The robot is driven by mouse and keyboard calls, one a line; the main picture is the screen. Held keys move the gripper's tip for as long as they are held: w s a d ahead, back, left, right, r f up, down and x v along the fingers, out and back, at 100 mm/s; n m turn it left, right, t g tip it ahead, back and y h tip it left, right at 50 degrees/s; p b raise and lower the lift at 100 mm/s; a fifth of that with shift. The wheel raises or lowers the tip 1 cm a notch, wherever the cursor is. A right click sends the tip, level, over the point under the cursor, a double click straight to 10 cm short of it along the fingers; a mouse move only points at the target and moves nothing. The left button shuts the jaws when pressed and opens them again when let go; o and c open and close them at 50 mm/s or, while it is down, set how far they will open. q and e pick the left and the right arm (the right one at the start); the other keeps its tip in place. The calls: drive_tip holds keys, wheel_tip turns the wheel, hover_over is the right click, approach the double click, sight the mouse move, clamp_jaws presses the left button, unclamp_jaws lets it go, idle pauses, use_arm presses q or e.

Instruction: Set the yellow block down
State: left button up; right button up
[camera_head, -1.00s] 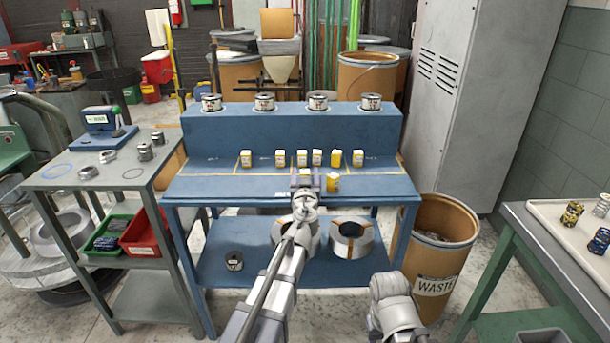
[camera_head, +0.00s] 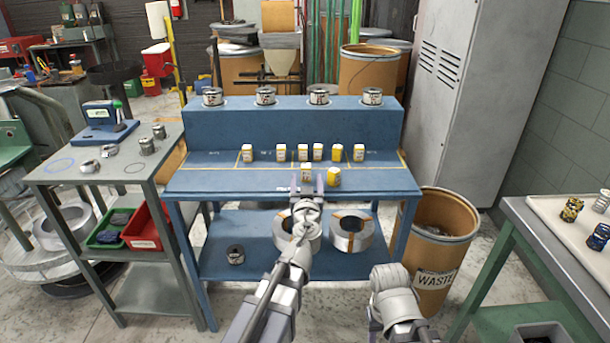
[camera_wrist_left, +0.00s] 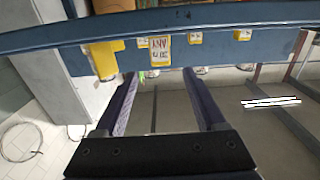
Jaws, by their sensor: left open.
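A yellow block with a white label (camera_head: 306,173) stands on the front ledge of the blue bench, just beyond my left gripper's fingertips. My left gripper (camera_head: 307,186) is open, its two fingers pointing at that block. In the left wrist view the labelled block (camera_wrist_left: 160,51) lies just past and between the tips of the open fingers (camera_wrist_left: 160,74), with a gap to each finger. A second yellow block (camera_head: 334,177) stands close to its right on the same ledge. My right arm shows at lower right, but its fingers are not seen.
Several more yellow blocks (camera_head: 318,152) stand in a row behind, on the blue bench (camera_head: 230,182). A waste drum (camera_head: 437,245) stands at the bench's right. The front ledge is clear to the left.

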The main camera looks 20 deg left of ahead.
sight(306, 171)
use_arm(q)
drive_tip(key=shift+f+b+x, duration=0.2)
drive_tip(key=shift+b+x, duration=0.05)
drive_tip(key=shift+x, duration=1.75)
drive_tip(key=shift+f+b+x, duration=0.2)
drive_tip(key=shift+x, duration=1.75)
drive_tip(key=shift+s, duration=0.1)
clamp_jaws()
